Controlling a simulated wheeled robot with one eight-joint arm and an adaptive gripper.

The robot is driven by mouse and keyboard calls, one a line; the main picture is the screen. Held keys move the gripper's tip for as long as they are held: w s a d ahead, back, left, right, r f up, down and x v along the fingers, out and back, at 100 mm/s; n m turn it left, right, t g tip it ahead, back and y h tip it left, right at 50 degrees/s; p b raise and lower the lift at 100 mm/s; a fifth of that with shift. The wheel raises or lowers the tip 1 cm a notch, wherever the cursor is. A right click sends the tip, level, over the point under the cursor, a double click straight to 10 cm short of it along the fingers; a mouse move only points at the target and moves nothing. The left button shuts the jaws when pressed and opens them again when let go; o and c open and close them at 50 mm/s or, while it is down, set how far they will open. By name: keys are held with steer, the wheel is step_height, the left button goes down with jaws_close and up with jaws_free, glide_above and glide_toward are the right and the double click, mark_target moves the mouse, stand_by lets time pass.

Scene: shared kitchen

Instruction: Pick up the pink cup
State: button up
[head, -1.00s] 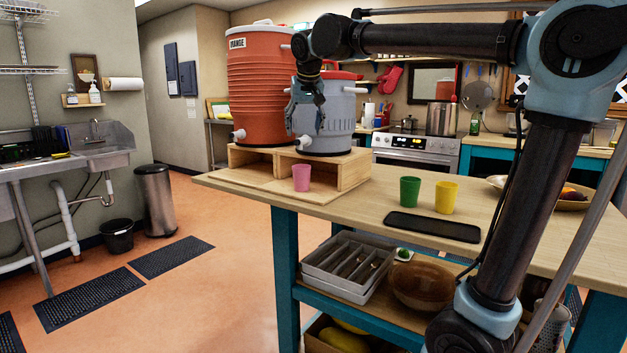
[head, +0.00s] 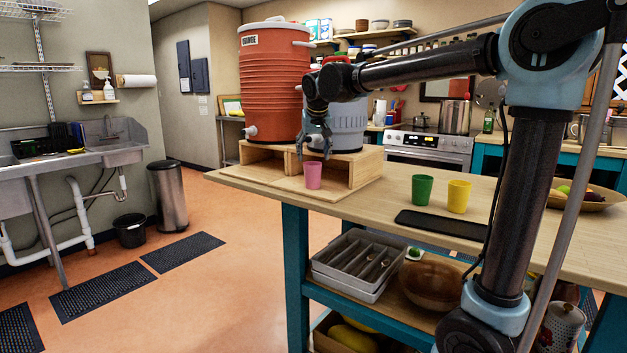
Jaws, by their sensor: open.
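The pink cup (head: 313,175) stands upright at the front of the wooden stand on the island counter. My gripper (head: 314,154) points down just above the cup, its fingertips close over the rim. It is open with nothing held. In this view I cannot tell whether the fingers touch the cup or how they line up with it in depth.
A wooden stand (head: 352,183) holds an orange drink cooler (head: 272,95) and a grey cooler (head: 350,130) close behind my gripper. A green cup (head: 422,190), a yellow cup (head: 458,197) and a black tray (head: 443,224) lie to the right. Counter between stand and green cup is clear.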

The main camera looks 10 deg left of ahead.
mark_target(313, 175)
steer(key=shift+x, duration=2.6)
steer(key=shift+d, duration=0.1)
steer(key=c, duration=1.4)
steer(key=shift+c, duration=0.2)
steer(key=shift+w+d+r, duration=0.1)
steer(key=shift+r, duration=0.05)
